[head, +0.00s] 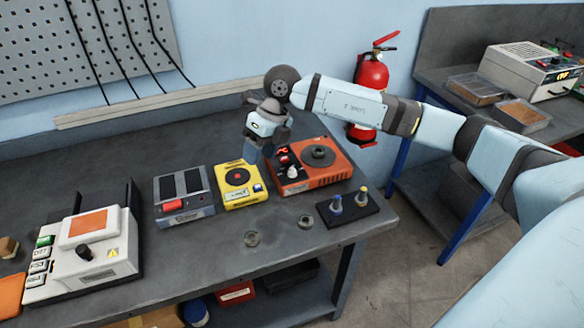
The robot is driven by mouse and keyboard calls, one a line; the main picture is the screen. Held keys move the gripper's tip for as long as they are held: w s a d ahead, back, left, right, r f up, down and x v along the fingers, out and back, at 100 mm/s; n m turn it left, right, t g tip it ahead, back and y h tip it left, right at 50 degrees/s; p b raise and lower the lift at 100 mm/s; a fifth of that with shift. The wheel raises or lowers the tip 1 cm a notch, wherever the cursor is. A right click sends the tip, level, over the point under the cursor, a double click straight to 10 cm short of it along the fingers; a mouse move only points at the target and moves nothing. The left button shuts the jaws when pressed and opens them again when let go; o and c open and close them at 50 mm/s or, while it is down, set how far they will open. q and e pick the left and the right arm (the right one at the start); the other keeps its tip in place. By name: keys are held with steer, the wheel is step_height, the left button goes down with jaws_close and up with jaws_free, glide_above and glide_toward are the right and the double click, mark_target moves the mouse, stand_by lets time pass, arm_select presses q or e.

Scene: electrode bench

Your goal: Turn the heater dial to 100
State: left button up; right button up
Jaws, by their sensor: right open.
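A white unit (105,262) with an orange top plate stands at the left of the bench. A black dial (84,252) is on its sloped front, beside a yellow warning label. An orange unit (322,178) with a round black plate stands further right, with a small pale knob (292,171) and red parts at its left side. I cannot tell from the picture which one is the heater, and no dial marks are readable. My right gripper (253,158) is open, pointing down above the back of the yellow unit, beside the orange unit. My left gripper is out of view.
A yellow unit (233,198) with a black disc and a grey unit (173,212) with a red button stand between the white and orange ones. A black stand (348,220) holds two small posts. The bench front middle is clear.

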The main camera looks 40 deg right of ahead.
mark_target(292, 170)
steer(key=w+d+r+m+h, duration=0.15)
steer(key=d+h, duration=0.35)
steer(key=d, duration=0.5)
steer(key=shift+y, duration=0.3)
steer(key=f+p, duration=0.1)
steer(key=f, duration=1)
steer(key=shift+a+f, duration=0.2)
steer(key=shift+f, duration=0.7)
steer(key=c, duration=0.9)
